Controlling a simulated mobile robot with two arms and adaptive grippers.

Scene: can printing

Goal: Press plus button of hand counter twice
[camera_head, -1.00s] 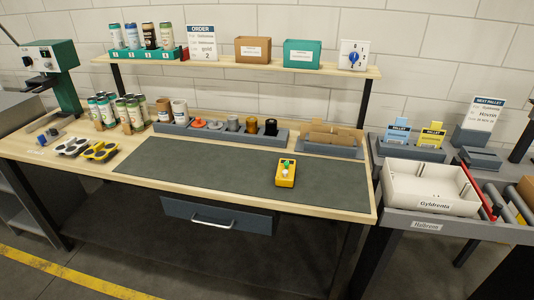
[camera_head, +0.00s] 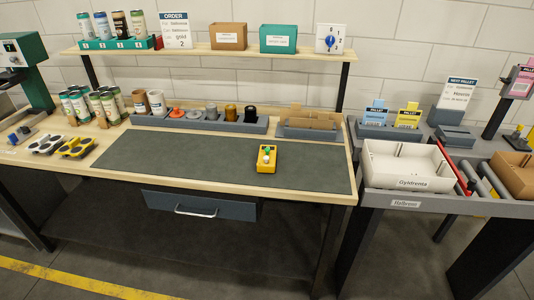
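The hand counter (camera_head: 266,159) is a small yellow box lying on the dark grey mat (camera_head: 190,160) on the workbench, right of the mat's middle. Its top face carries a green part and a pale round part. They are too small to tell which is the plus button. Neither of my grippers is in the head view, and nothing touches the counter.
A grey holder (camera_head: 185,124) with several pots stands behind the mat. A grey bin (camera_head: 310,131) with cardboard pieces is right of it. Cans (camera_head: 75,105) stand at the back left. A white box (camera_head: 405,165) sits on the right table. The mat around the counter is clear.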

